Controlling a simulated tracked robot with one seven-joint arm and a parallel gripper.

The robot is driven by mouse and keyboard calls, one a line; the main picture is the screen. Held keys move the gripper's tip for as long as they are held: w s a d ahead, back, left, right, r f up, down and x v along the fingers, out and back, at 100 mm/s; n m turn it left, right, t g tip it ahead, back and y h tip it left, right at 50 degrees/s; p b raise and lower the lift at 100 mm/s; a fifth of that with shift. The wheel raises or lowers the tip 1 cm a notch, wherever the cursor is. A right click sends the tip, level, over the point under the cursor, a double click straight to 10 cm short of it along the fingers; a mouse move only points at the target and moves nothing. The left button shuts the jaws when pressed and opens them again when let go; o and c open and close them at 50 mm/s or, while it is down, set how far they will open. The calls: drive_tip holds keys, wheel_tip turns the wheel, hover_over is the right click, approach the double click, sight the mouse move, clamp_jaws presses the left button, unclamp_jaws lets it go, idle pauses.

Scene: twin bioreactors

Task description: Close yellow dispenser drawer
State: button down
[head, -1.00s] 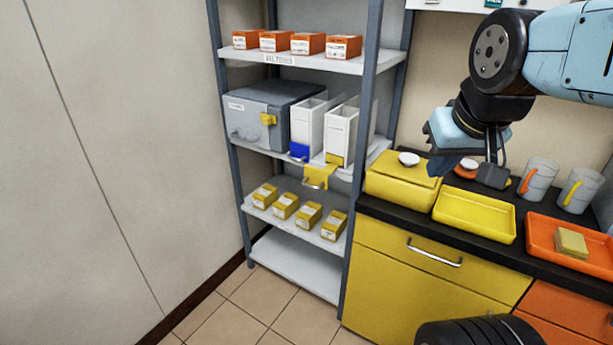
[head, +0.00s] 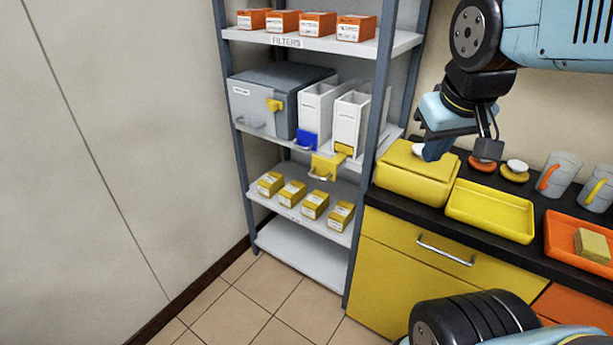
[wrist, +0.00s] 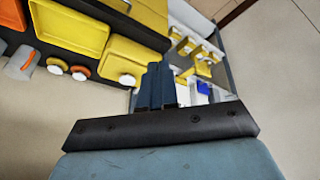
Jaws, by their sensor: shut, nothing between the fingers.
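The white dispenser with yellow trim (head: 350,122) stands on the middle shelf, right of a similar white dispenser with a blue drawer (head: 307,141). Its yellow drawer (head: 326,167) is pulled out and sticks past the shelf's front edge, with a handle at its front. The blue drawer also shows in the wrist view (wrist: 204,88). My gripper (head: 436,150) is shut and empty, right of the drawer and apart from it, over the yellow box on the counter. In the wrist view its fingers (wrist: 155,82) are together.
The yellow counter box (head: 418,172), a yellow tray (head: 490,212) and an orange tray (head: 578,243) stand on the dark counter. A shelf post (head: 372,150) stands between drawer and gripper. Yellow cartons (head: 315,205) lie on the shelf below. Floor (head: 260,310) in front of the shelf is clear.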

drive_tip(key=w+a+f+n+g+h, duration=0.2)
drive_tip(key=w+a+f+n+h, duration=0.65)
drive_tip(key=w+f+n, duration=0.4)
drive_tip(key=w+a+f+n+t, duration=0.1)
drive_tip(key=a+f+n+t, duration=0.4)
drive_tip(key=a+n, duration=0.3)
drive_tip(key=a+f+n+t, duration=0.45)
drive_tip(key=a+n, duration=0.25)
drive_tip(key=a, duration=0.3)
drive_tip(key=x, duration=1.3)
drive_tip(key=shift+w+d+r, duration=0.2)
drive_tip(key=shift+w, duration=0.2)
